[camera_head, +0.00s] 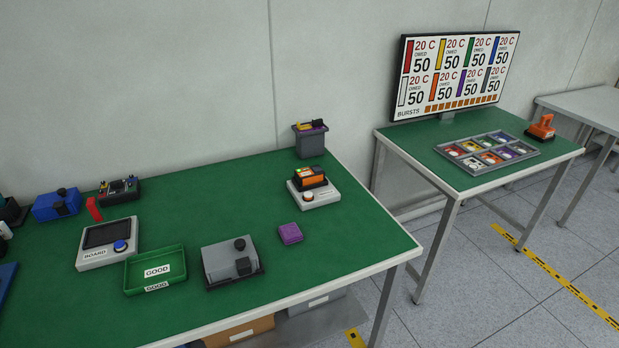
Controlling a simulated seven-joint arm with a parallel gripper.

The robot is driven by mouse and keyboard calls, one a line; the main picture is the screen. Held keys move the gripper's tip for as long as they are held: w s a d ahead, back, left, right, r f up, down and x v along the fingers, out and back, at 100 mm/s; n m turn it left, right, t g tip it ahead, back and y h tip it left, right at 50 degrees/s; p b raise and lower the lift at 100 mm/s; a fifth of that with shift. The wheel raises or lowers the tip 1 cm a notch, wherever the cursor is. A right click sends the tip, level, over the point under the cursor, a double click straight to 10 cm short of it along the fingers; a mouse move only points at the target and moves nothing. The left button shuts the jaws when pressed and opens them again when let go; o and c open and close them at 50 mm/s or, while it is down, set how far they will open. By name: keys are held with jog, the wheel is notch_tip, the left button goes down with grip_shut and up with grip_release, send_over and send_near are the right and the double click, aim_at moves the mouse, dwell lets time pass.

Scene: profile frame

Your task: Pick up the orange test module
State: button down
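Two orange items are in view, and I cannot tell from the picture which is the orange test module. One is an orange block (313,183) with a dark frame and a small green patch, sitting on a white device (321,199) at the right part of the near green table. The other is an orange upright unit (542,127) with a dark base, standing at the far right end of the second green table. My gripper is not in view.
The near green table (220,195) also holds a purple block (290,234), grey box (228,263), green GOOD tray (130,279), BOARD device (101,260) and grey bin (309,143). The second table has a compartment tray (522,162) and a screen (455,70). A floor gap separates the tables.

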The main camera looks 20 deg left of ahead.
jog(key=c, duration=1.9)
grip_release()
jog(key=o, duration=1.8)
